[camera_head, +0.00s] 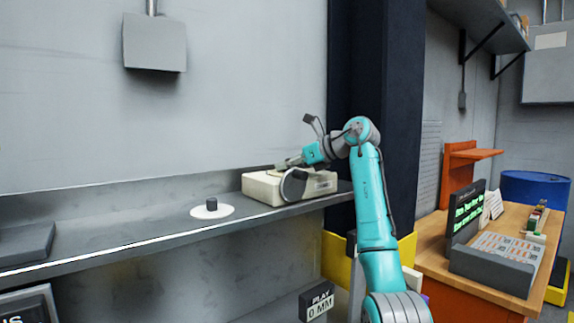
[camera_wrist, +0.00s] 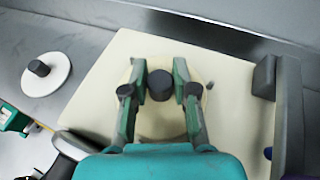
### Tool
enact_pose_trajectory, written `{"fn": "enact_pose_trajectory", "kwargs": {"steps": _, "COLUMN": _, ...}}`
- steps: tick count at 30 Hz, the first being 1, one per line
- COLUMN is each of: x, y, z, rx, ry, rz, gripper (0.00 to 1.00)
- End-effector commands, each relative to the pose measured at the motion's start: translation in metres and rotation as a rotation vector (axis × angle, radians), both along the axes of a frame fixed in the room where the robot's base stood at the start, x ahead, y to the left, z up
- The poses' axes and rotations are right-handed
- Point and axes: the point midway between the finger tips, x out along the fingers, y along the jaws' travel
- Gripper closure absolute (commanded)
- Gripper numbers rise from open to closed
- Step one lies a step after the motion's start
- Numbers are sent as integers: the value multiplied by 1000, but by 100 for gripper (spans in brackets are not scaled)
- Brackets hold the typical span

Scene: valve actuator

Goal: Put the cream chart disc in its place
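A cream disc (camera_wrist: 160,118) with a dark knob (camera_wrist: 160,84) lies on top of a cream box (camera_wrist: 240,130). The box (camera_head: 262,190) stands on the grey shelf. My gripper (camera_wrist: 159,72) is over this disc, its green fingers on either side of the knob, with a narrow gap showing on each side.
A dark grey round part (camera_head: 294,185) is at the box's front. A dark upright block (camera_wrist: 264,76) stands on the box's right side. The shelf (camera_head: 120,232) is clear between the white disc and a grey slab (camera_head: 28,244). A dark pillar (camera_head: 372,80) rises behind my arm.

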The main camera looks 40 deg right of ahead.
Motion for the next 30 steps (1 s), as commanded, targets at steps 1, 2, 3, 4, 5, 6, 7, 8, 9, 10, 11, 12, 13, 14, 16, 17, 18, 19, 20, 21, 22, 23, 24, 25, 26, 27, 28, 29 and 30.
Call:
{"fn": "enact_pose_trajectory", "kwargs": {"steps": 1, "x": 0, "y": 0, "z": 0, "rx": 0, "ry": 0, "rz": 0, "gripper": 56}}
{"fn": "enact_pose_trajectory", "kwargs": {"steps": 2, "x": 0, "y": 0, "z": 0, "rx": 0, "ry": 0, "rz": 0, "gripper": 50}}
{"fn": "enact_pose_trajectory", "kwargs": {"steps": 3, "x": 0, "y": 0, "z": 0, "rx": 0, "ry": 0, "rz": 0, "gripper": 50}}
{"fn": "enact_pose_trajectory", "kwargs": {"steps": 4, "x": 0, "y": 0, "z": 0, "rx": 0, "ry": 0, "rz": 0, "gripper": 50}}
{"fn": "enact_pose_trajectory", "kwargs": {"steps": 5, "x": 0, "y": 0, "z": 0, "rx": 0, "ry": 0, "rz": 0, "gripper": 50}}
{"fn": "enact_pose_trajectory", "kwargs": {"steps": 6, "x": 0, "y": 0, "z": 0, "rx": 0, "ry": 0, "rz": 0, "gripper": 50}}
{"fn": "enact_pose_trajectory", "kwargs": {"steps": 7, "x": 0, "y": 0, "z": 0, "rx": 0, "ry": 0, "rz": 0, "gripper": 50}}
{"fn": "enact_pose_trajectory", "kwargs": {"steps": 8, "x": 0, "y": 0, "z": 0, "rx": 0, "ry": 0, "rz": 0, "gripper": 50}}
{"fn": "enact_pose_trajectory", "kwargs": {"steps": 9, "x": 0, "y": 0, "z": 1, "rx": 0, "ry": 0, "rz": 0, "gripper": 50}}
{"fn": "enact_pose_trajectory", "kwargs": {"steps": 10, "x": 0, "y": 0, "z": 1, "rx": 0, "ry": 0, "rz": 0, "gripper": 50}}
{"fn": "enact_pose_trajectory", "kwargs": {"steps": 11, "x": 0, "y": 0, "z": 1, "rx": 0, "ry": 0, "rz": 0, "gripper": 50}}
{"fn": "enact_pose_trajectory", "kwargs": {"steps": 12, "x": 0, "y": 0, "z": 3, "rx": 0, "ry": 0, "rz": 0, "gripper": 50}}
{"fn": "enact_pose_trajectory", "kwargs": {"steps": 13, "x": -1, "y": -1, "z": 3, "rx": 0, "ry": 0, "rz": -1, "gripper": 50}}
{"fn": "enact_pose_trajectory", "kwargs": {"steps": 14, "x": -3, "y": -2, "z": 4, "rx": 0, "ry": 0, "rz": -1, "gripper": 50}}
{"fn": "enact_pose_trajectory", "kwargs": {"steps": 16, "x": -9, "y": -5, "z": 7, "rx": 0, "ry": -1, "rz": -1, "gripper": 50}}
{"fn": "enact_pose_trajectory", "kwargs": {"steps": 17, "x": -13, "y": -7, "z": 9, "rx": 0, "ry": -2, "rz": -2, "gripper": 50}}
{"fn": "enact_pose_trajectory", "kwargs": {"steps": 18, "x": -18, "y": -9, "z": 11, "rx": -1, "ry": -3, "rz": -2, "gripper": 50}}
{"fn": "enact_pose_trajectory", "kwargs": {"steps": 19, "x": -23, "y": -12, "z": 13, "rx": -3, "ry": -2, "rz": -3, "gripper": 50}}
{"fn": "enact_pose_trajectory", "kwargs": {"steps": 20, "x": -28, "y": -14, "z": 16, "rx": -2, "ry": -2, "rz": -3, "gripper": 50}}
{"fn": "enact_pose_trajectory", "kwargs": {"steps": 21, "x": -35, "y": -17, "z": 19, "rx": -1, "ry": -3, "rz": -2, "gripper": 50}}
{"fn": "enact_pose_trajectory", "kwargs": {"steps": 22, "x": -41, "y": -19, "z": 22, "rx": -1, "ry": -3, "rz": -2, "gripper": 50}}
{"fn": "enact_pose_trajectory", "kwargs": {"steps": 23, "x": -46, "y": -22, "z": 24, "rx": -2, "ry": -2, "rz": -3, "gripper": 50}}
{"fn": "enact_pose_trajectory", "kwargs": {"steps": 24, "x": -53, "y": -25, "z": 27, "rx": -2, "ry": -2, "rz": -3, "gripper": 50}}
{"fn": "enact_pose_trajectory", "kwargs": {"steps": 25, "x": -58, "y": -27, "z": 29, "rx": -2, "ry": -3, "rz": -2, "gripper": 50}}
{"fn": "enact_pose_trajectory", "kwargs": {"steps": 26, "x": -63, "y": -29, "z": 32, "rx": -2, "ry": -2, "rz": -2, "gripper": 50}}
{"fn": "enact_pose_trajectory", "kwargs": {"steps": 27, "x": -69, "y": -33, "z": 34, "rx": -2, "ry": -2, "rz": -3, "gripper": 50}}
{"fn": "enact_pose_trajectory", "kwargs": {"steps": 28, "x": -73, "y": -34, "z": 36, "rx": -1, "ry": -2, "rz": -2, "gripper": 50}}
{"fn": "enact_pose_trajectory", "kwargs": {"steps": 29, "x": -77, "y": -36, "z": 38, "rx": -1, "ry": -3, "rz": -1, "gripper": 50}}
{"fn": "enact_pose_trajectory", "kwargs": {"steps": 30, "x": -82, "y": -38, "z": 40, "rx": -1, "ry": -2, "rz": -1, "gripper": 50}}
